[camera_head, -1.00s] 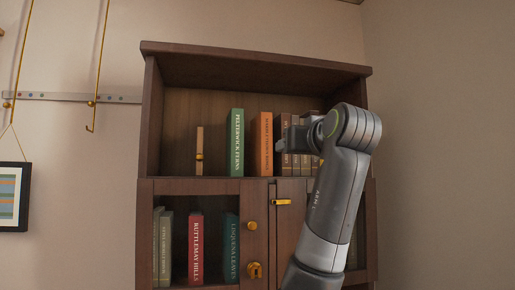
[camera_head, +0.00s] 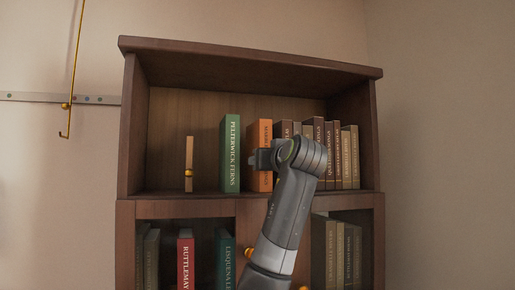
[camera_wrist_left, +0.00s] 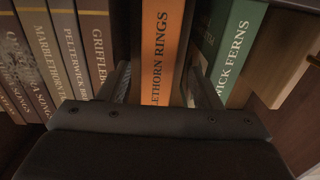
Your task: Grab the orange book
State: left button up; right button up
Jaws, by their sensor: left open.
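The orange book (camera_head: 259,136) stands upright on the upper shelf, between the green book (camera_head: 231,153) and a row of brown books. My left gripper (camera_head: 260,158) is in front of its lower part and hides some of the spine. In the left wrist view, turned the other way up, the orange book (camera_wrist_left: 161,50) shows between the two fingers of my open left gripper (camera_wrist_left: 162,75). One finger is on the brown books' side, the other on the green book's side. I cannot tell whether either finger touches the book. My right gripper is not in view.
Several brown books (camera_head: 330,150) stand close on the right of the orange book. More books, one red (camera_head: 186,262), fill the compartments below.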

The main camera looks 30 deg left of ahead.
pick_arm(q)
jog(key=shift+w+a+r, duration=0.1)
jog(key=shift+w+a, duration=0.25)
jog(key=shift+a, duration=0.1)
jog(key=shift+w+a+p, duration=0.1)
jog(key=shift+w+p, duration=0.05)
jog(key=shift+p, duration=0.2)
jog(key=shift+a+r, duration=0.1)
jog(key=p+x, duration=0.4)
jog(key=shift+w+a+r+p, duration=0.1)
jog(key=shift+w+r+p, duration=0.1)
jog(key=shift+p, duration=0.1)
jog(key=shift+w+a+f, duration=0.1)
jog(key=shift+w+a, duration=0.1)
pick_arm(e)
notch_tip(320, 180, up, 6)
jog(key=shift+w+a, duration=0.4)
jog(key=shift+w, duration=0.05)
pick_arm(q)
jog(key=shift+c, duration=0.2)
grip_shut()
